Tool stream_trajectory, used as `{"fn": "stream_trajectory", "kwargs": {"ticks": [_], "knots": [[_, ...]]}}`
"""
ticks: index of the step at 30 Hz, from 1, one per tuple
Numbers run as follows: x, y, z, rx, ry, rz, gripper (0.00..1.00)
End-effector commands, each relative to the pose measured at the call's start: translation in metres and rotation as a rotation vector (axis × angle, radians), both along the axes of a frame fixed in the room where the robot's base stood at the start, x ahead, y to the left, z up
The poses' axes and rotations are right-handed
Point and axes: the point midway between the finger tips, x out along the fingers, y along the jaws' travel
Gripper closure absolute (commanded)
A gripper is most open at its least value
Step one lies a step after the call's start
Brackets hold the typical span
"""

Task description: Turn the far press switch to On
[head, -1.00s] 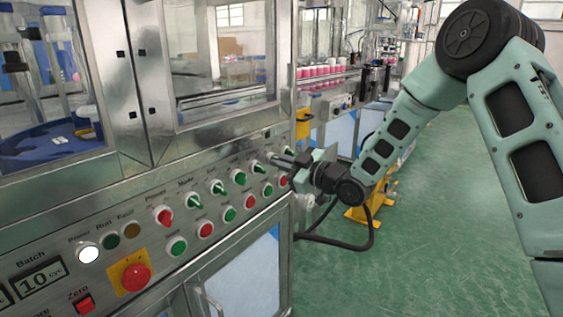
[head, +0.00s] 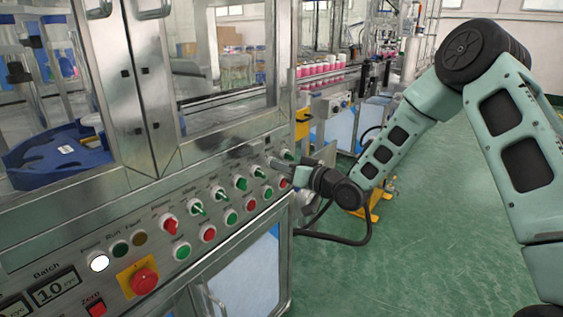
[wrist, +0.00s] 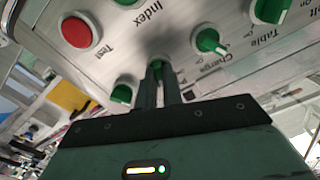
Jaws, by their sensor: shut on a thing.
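The front control panel (head: 150,235) carries a slanting row of green switches, with a red one (head: 170,226) at the near end. My gripper (head: 271,162) is at the far part of this row. In the wrist view its two fingers (wrist: 159,76) are close together on a green switch (wrist: 158,64). Most of that switch and its label are hidden by the fingers, so its setting cannot be read. The switch marked Charge (wrist: 209,41) is to its right. Another green switch (wrist: 122,93) is just to its left, and also shows beyond my fingers in the head view (head: 288,155).
A red button marked Test (wrist: 80,32) and a switch marked Table (wrist: 268,10) are near my fingers. A red mushroom button (head: 143,281) is at the near end. A conveyor with pink-and-white cans (head: 318,69) stands behind. The green floor is clear at right.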

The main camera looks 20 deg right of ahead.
Motion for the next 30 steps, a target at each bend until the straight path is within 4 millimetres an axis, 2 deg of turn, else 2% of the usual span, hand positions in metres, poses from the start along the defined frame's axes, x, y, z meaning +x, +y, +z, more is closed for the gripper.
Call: {"fn": "stream_trajectory", "kwargs": {"ticks": [10, 26, 29, 30], "knots": [[-0.0004, -0.0010, -0.0011, 0.114, 0.088, 0.000, 1.00], [-0.0005, -0.0008, -0.0021, 0.136, 0.104, 0.000, 1.00], [-0.0005, -0.0008, -0.0021, 0.136, 0.104, 0.000, 0.72], [-0.0004, -0.0008, -0.0020, 0.136, 0.103, -0.001, 0.70]]}}
